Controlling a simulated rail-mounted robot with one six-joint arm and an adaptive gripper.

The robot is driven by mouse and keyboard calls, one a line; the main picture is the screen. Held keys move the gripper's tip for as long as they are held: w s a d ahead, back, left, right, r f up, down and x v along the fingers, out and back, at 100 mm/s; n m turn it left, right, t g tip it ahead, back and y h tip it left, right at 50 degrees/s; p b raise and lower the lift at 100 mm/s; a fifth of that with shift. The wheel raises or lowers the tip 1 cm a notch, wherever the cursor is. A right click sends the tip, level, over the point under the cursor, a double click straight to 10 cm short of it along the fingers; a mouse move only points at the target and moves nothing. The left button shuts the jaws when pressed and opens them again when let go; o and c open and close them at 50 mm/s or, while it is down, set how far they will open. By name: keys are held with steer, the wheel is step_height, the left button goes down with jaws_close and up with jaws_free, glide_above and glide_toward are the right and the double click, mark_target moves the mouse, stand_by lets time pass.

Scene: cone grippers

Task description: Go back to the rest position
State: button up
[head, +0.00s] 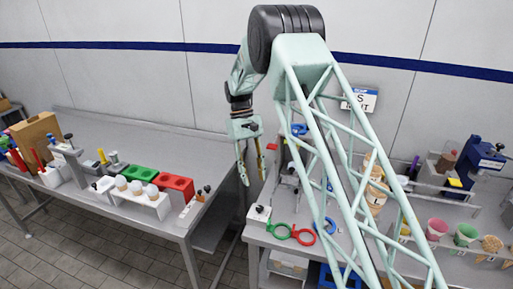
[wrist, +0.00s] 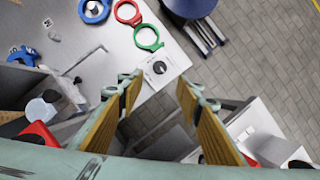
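My gripper (head: 250,165) hangs from my pale green arm in the middle of the head view, pointing down over the gap between the two tables. In the wrist view my gripper (wrist: 160,100) shows its two fingers with yellow-brown pads well apart. Nothing is between them but the floor and table edge beyond. The gripper is open and empty, and it touches nothing that I can see.
The left table (head: 140,130) carries red and green blocks, a white holder with several pale round tops and tools. The right table (head: 258,238) carries a green ring (head: 278,231), a red ring (head: 303,234) and several cones. The wall is behind.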

steer(key=s+d+r+m+t+y+b, duration=0.1)
steer(key=s+d+r, duration=0.3)
steer(key=r, duration=0.4)
steer(key=s+d+r+t+b, duration=0.1)
steer(key=s+d+r, duration=0.25)
steer(key=r, duration=0.45)
steer(key=s+d+r+m+t+b, duration=0.2)
steer(key=s+d+r, duration=0.6)
steer(key=s+r, duration=0.45)
steer(key=s+d+r+m+t+y+b, duration=0.1)
steer(key=s+d, duration=0.2)
steer(key=s, duration=0.5)
steer(key=s+d+r+t, duration=0.1)
steer(key=s+d+r, duration=0.15)
steer(key=s, duration=0.65)
steer(key=s+d+f+t+b, duration=0.1)
steer(key=s+f, duration=0.2)
steer(key=s, duration=0.6)
steer(key=s+d+f+m+t+b, duration=0.1)
steer(key=s+d+f, duration=0.1)
steer(key=s, duration=0.7)
steer(key=shift+d+f+m, duration=0.3)
steer(key=shift+f, duration=0.4)
